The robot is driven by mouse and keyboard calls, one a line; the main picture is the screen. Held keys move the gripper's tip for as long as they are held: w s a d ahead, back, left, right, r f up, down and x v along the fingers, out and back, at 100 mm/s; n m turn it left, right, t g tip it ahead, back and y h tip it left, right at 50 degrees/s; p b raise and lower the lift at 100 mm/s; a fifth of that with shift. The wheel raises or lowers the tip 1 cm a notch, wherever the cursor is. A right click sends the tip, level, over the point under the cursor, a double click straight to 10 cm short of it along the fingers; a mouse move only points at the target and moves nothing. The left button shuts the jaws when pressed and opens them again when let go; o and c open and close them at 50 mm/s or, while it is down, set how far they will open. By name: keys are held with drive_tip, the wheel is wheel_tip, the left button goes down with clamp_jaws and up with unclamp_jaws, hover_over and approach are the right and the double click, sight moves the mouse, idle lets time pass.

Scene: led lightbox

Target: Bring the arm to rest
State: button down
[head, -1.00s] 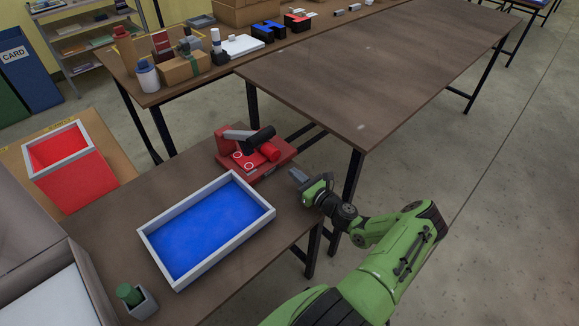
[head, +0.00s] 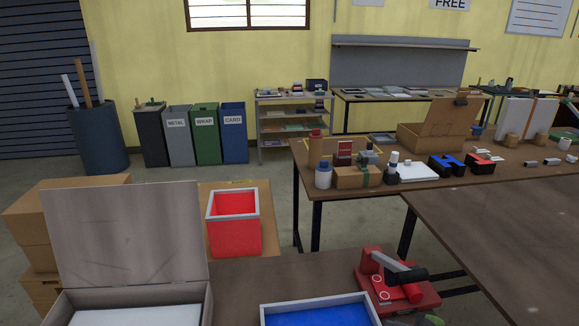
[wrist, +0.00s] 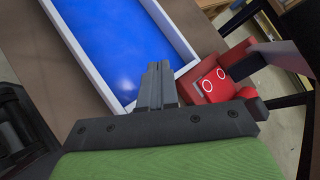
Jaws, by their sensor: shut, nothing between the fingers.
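My gripper (wrist: 157,85) is in the wrist view, its two fingers together and empty. It points toward the long white-walled tray with a blue floor (wrist: 115,40), and the red clamp-like device (wrist: 220,80) is just to its right.
An open grey box (head: 135,240) with a raised lid stands at the left. A red bin (head: 233,222) is behind the near table. A brown table (head: 500,225) at the right is mostly bare. Boxes and bottles crowd the bench (head: 310,165) behind it.

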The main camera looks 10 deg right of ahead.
drive_tip(key=s+a+r+n+g+h+p, duration=0.1)
drive_tip(key=s+a+r+n+g+h, duration=0.25)
drive_tip(key=a+r+n, duration=0.35)
drive_tip(key=s+a+r+n+g+h+p, duration=0.15)
drive_tip(key=s+a+r+n+g, duration=0.3)
drive_tip(key=r, duration=0.45)
drive_tip(key=s+a+r+n+t+h+p, duration=0.2)
drive_tip(key=s+a+r+n+t, duration=0.1)
drive_tip(key=s+r+n, duration=0.6)
drive_tip(key=s+a+r, duration=0.1)
drive_tip(key=s+r, duration=0.2)
drive_tip(key=s, duration=0.2)
drive_tip(key=shift+a+t+h, duration=0.2)
drive_tip(key=shift+t+h, duration=0.1)
drive_tip(key=shift+t, duration=0.1)
